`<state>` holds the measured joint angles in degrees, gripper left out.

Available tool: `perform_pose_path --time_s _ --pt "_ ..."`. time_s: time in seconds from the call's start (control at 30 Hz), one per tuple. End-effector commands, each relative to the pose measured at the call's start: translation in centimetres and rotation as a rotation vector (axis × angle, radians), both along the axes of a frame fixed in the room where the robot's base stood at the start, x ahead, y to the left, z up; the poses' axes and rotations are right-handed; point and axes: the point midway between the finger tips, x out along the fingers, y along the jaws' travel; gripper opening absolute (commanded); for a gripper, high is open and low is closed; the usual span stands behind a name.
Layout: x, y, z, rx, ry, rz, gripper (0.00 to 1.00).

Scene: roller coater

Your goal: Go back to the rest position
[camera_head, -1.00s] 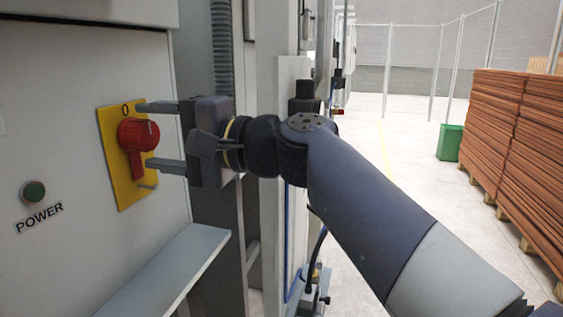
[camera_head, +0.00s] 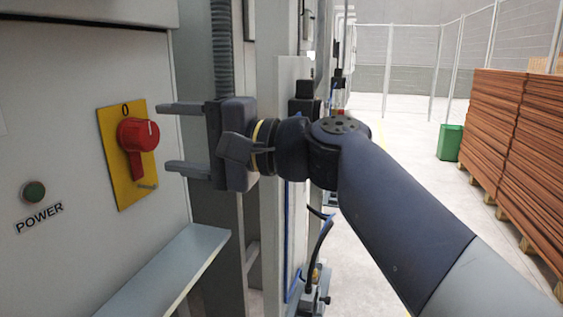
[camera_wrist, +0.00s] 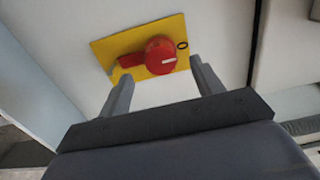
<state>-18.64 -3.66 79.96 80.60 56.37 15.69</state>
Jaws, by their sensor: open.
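My gripper (camera_head: 170,138) is open and empty, its two fingers pointing left toward the machine panel. A red rotary switch (camera_head: 138,136) on a yellow plate (camera_head: 108,128) sits just left of the fingertips, apart from them. A "0" mark shows at the top of the plate. In the wrist view the red switch (camera_wrist: 158,57) and its yellow plate (camera_wrist: 104,48) lie beyond and between the two fingers (camera_wrist: 160,85), with nothing between the jaws.
A green POWER button (camera_head: 34,191) is on the panel at lower left. A grey ledge (camera_head: 165,272) juts out below the gripper. Machine posts stand behind my arm.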

Motion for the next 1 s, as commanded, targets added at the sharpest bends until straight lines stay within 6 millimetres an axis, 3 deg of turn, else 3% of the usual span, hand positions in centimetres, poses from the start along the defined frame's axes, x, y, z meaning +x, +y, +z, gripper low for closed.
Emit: perform_pose_path --time_s 0.33,1.0 --pt "1.6 5.8 0.3 0.004 0.013 0.003 0.63" --pt "1.6 5.4 0.6 0.15 0.518 -0.002 0.63"
